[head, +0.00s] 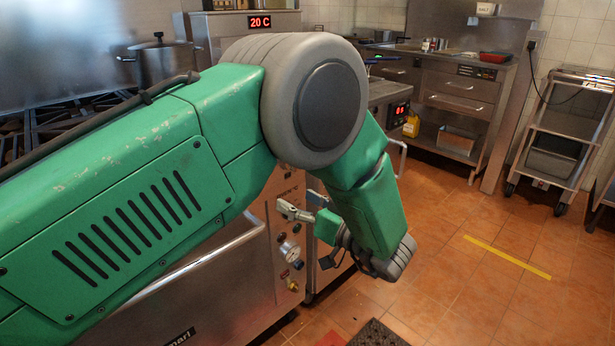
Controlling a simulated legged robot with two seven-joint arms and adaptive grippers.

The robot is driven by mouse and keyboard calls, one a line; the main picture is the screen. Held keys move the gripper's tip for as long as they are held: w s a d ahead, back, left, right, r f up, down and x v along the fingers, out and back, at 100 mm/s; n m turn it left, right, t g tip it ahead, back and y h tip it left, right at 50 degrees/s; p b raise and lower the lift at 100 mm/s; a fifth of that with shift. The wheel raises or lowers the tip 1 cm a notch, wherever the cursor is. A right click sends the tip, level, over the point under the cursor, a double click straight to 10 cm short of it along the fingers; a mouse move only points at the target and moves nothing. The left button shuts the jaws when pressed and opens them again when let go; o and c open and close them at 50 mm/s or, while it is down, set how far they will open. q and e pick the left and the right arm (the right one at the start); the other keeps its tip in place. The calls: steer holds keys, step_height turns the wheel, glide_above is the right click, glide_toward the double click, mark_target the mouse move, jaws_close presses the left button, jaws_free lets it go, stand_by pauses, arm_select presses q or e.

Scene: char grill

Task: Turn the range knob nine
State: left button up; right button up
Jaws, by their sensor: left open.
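The range's steel front panel (290,200) shows at the centre, partly behind my green left arm. A round silver-and-white dial or knob (289,251) sits on it, with small coloured controls and a brass-coloured fitting (293,286) below. I cannot tell which control is range knob nine, and my arm hides part of the front. My left gripper (285,210) is open and empty, pointing left at the panel just above the dial. I cannot tell whether its tips touch the panel. My right gripper is not in view.
A lidded pot (163,62) stands on the range top at the back left. A steel cart (565,120) stands at the right and a counter with drawers (455,85) at the back. The tiled floor (480,290) is open at right, with a dark mat (378,334) at the front.

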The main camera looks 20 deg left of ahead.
arm_select(q)
steer(key=shift+g, duration=0.3)
steer(key=b+x, duration=0.1)
steer(key=x, duration=0.7)
steer(key=b+x, duration=0.1)
steer(key=x, duration=0.4)
steer(key=shift+w+d+r+b, duration=0.1)
steer(key=shift+w+r+b, duration=0.05)
steer(key=shift+r+b, duration=0.2)
steer(key=c, duration=1.2)
